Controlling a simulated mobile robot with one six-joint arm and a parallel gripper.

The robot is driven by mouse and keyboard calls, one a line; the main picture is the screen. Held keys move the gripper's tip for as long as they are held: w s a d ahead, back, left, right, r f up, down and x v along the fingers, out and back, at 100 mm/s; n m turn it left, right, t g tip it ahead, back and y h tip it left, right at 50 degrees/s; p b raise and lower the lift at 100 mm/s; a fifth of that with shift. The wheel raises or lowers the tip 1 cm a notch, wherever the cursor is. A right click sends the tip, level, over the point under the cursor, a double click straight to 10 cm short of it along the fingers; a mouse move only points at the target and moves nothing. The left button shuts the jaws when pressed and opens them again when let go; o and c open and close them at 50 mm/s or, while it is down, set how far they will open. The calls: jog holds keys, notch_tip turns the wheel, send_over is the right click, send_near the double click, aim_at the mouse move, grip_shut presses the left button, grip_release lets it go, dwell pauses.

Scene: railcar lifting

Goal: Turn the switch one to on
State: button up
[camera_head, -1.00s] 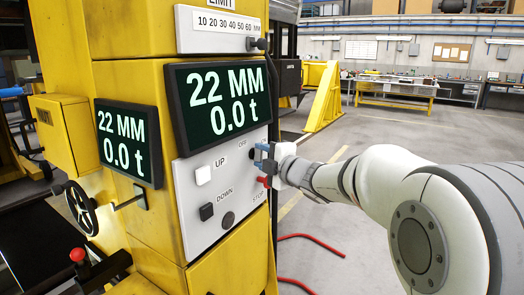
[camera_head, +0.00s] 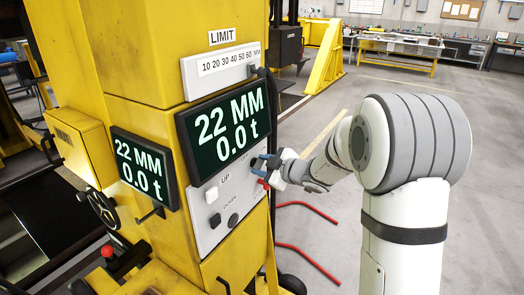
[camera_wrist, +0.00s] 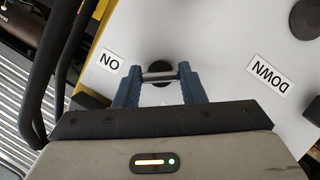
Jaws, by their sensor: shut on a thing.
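Switch one is a rotary knob with a dark round base (camera_wrist: 158,68) and a grey metal bar, on the pale control panel. In the wrist view my gripper (camera_wrist: 160,76) has its blue fingers on both ends of that bar, shut on the switch. The "ON" label (camera_wrist: 111,61) is at the left, upside down in this view. In the head view my gripper (camera_head: 262,166) is at the panel's right side, below the large display, and hides most of the switch. I cannot tell the exact angle of the knob.
The panel (camera_head: 205,238) also carries an UP button (camera_head: 212,195), a DOWN button (camera_head: 215,220) and a dark round knob (camera_head: 233,220). The large display (camera_head: 228,125) reads 22 MM and 0.0 t.

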jog(key=shift+w+r+m+g+p, duration=0.1)
jog(key=shift+r+m+g+p, duration=0.25)
jog(key=shift+p, duration=0.5)
jog(key=shift+f, duration=0.15)
jog(key=o, duration=1)
jog(key=shift+f, duration=0.1)
jog(key=shift+b+v, duration=0.7)
jog(key=shift+v, duration=3.25)
